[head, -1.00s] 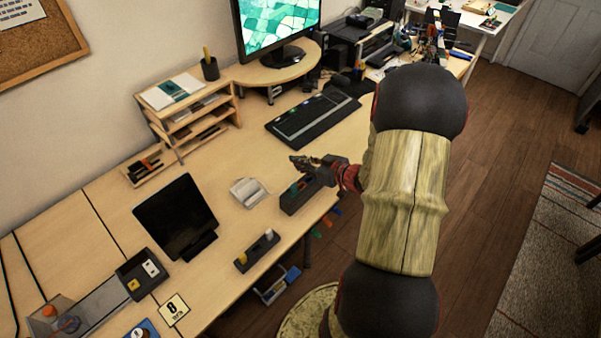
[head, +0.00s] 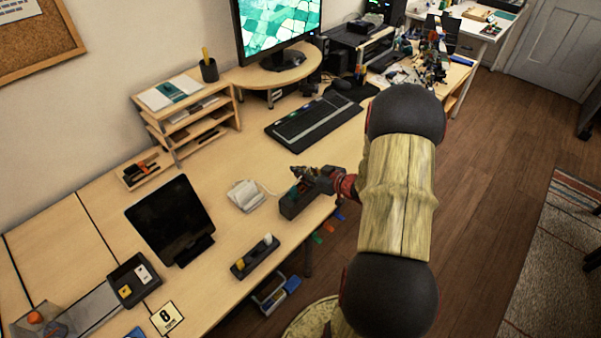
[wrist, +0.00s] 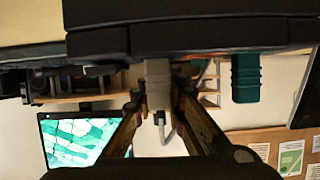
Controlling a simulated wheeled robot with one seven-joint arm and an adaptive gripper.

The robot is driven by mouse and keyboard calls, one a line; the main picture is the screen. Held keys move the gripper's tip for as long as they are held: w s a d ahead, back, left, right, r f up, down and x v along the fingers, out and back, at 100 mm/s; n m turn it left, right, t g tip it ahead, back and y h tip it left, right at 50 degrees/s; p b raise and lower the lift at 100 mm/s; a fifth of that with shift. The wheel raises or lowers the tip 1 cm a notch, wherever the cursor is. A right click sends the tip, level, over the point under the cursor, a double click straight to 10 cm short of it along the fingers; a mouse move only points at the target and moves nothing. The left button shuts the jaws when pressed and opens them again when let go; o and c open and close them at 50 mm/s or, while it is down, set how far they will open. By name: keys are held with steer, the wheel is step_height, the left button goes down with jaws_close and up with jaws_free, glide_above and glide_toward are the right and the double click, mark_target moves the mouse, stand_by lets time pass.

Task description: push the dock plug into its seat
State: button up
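The grey plug (wrist: 158,85) shows in the wrist view between the fingertips of my gripper (wrist: 159,103). Both fingers close in on its sides, and a pale cable hangs from it. One end of the plug meets the dark block (wrist: 220,36), which looks like the dock; I cannot tell how deep it sits. A green plug (wrist: 246,78) stands in the same block to the right. In the head view my gripper (head: 302,173) is over the dark dock (head: 297,208) at the table's front edge. The grey plug cannot be made out there.
A white device (head: 246,195) with a cable lies left of the dock. Another dark block (head: 255,257) holds a yellow and a white plug. A black tablet (head: 170,220) stands further left. A keyboard (head: 312,120) lies behind. Bare table lies between them.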

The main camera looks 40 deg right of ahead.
steer(key=o, duration=0.5)
steer(key=shift+s, duration=0.15)
